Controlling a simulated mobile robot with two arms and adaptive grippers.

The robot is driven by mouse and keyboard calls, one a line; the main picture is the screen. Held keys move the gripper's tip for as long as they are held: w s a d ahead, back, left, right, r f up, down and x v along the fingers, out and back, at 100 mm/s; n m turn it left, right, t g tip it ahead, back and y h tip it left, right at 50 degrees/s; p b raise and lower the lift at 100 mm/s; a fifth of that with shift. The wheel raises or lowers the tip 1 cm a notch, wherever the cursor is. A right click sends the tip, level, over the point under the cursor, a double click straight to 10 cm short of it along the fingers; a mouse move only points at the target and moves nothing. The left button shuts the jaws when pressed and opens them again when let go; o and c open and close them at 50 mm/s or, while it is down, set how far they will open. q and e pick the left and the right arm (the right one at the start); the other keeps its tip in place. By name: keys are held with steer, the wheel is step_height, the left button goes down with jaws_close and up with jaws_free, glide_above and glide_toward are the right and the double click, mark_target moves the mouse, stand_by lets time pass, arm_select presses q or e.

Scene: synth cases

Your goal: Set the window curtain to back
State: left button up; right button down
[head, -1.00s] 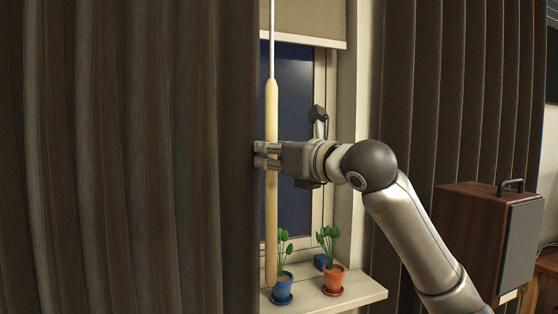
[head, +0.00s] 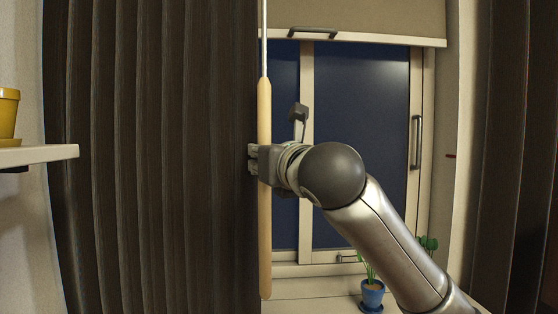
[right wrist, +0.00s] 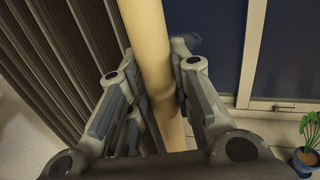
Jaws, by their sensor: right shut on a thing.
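The dark brown curtain (head: 150,150) hangs in folds on the left of the head view and also shows at the left of the right wrist view (right wrist: 60,60). A pale wooden rod (head: 265,220) hangs upright at its right edge from a thin white cord. My right gripper (head: 254,158) is at the rod, at the curtain's edge. In the right wrist view its fingers (right wrist: 158,95) are on both sides of the rod (right wrist: 147,40), shut on it. The window (head: 360,130) behind is uncovered to the right of the rod. My left gripper is not in view.
A blue pot with a plant (head: 372,293) stands on the sill, with more leaves behind my arm. A second dark curtain (head: 510,150) hangs at the right. A shelf (head: 40,155) with a yellow pot (head: 8,112) is at the left. A blind (head: 380,20) covers the window top.

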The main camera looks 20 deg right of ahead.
steer(key=c, duration=1.3)
jaws_free()
steer(key=shift+o, duration=0.2)
steer(key=s, duration=1.2)
steer(key=shift+d, duration=0.45)
